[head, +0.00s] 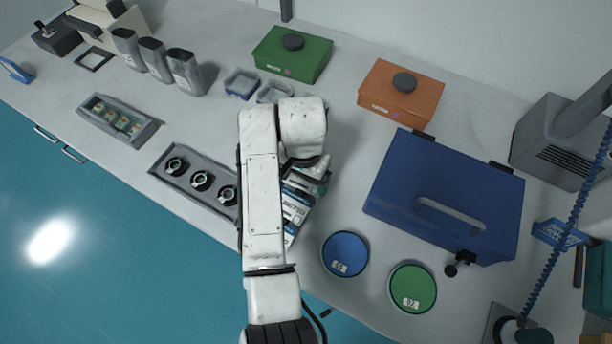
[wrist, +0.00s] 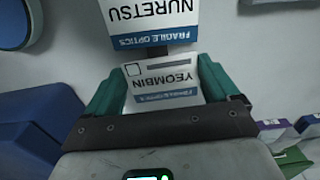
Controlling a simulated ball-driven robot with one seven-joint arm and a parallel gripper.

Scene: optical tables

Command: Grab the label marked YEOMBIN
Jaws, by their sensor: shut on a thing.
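The white label marked YEOMBIN (wrist: 162,82), with a blue "FRAGILE OPTICS" band, sits between the teal fingers of my gripper (wrist: 160,75) in the wrist view. The gripper is shut on it. A second label, marked NURETSU (wrist: 153,18), lies just beyond it, close to the fingertips. In the head view my gripper (head: 308,178) is low over the bench at the labels, partly hidden by my arm. A white and blue label (head: 295,207) shows below it; the YEOMBIN label is hard to make out there.
A tray with black round mounts (head: 200,181) lies left of my arm. A blue case (head: 445,195) stands to the right. A blue disc (head: 345,254) and a green disc (head: 412,288) lie near the front edge. Green (head: 293,55) and orange (head: 400,92) boxes stand behind.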

